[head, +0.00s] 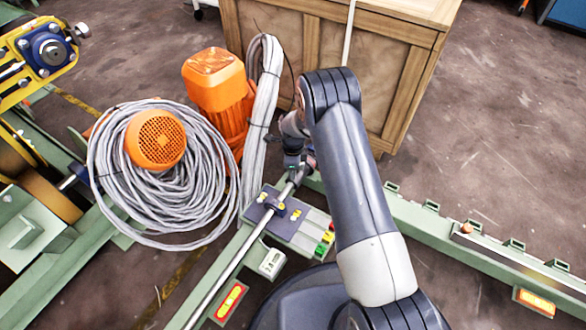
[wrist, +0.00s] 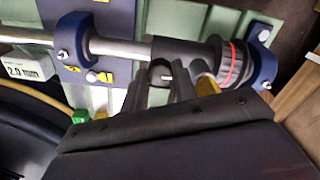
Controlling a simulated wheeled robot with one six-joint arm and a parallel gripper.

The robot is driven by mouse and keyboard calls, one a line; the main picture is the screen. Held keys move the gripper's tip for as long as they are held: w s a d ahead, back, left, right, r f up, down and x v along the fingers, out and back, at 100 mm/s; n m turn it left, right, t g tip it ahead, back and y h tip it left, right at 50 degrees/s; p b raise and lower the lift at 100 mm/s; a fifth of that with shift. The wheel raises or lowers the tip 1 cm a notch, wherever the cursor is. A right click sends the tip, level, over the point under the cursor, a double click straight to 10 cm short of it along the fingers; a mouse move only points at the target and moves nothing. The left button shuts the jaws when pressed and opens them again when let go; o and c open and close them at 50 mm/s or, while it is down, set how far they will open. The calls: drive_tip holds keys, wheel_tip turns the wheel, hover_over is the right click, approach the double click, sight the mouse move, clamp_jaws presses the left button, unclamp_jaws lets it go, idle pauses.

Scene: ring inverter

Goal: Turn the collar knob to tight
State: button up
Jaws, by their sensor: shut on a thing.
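In the wrist view a dark collar with a red ring (wrist: 230,62) sits on a metal rod (wrist: 120,46), beside a blue rod bracket (wrist: 262,55). My gripper (wrist: 160,84) reaches up from below, its two grey fingers at the collar's left end. A small dark knob with a pale tip (wrist: 161,73) lies between the fingers, which are shut on it. A yellowish stub (wrist: 206,84) shows right of the fingers. In the head view my gripper (head: 296,165) is at the far end of the rod (head: 235,262), with the collar mostly hidden there. I cannot read any tight mark.
A coil of grey cable (head: 110,190) and orange motors (head: 213,80) stand close left of my arm. A wooden crate (head: 385,50) is behind it. A green rail (head: 430,225) runs to the right. A small "2.0 mm" display (wrist: 24,68) is beside the rod.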

drive_tip(key=o, duration=1)
drive_tip(key=shift+r, duration=0.1)
wheel_tip(320, 180, up, 11)
drive_tip(key=p, duration=0.4)
drive_tip(key=shift+f, duration=0.2)
wheel_tip(320, 180, down, 11)
drive_tip(key=b, duration=0.4)
drive_tip(key=shift+r, duration=0.1)
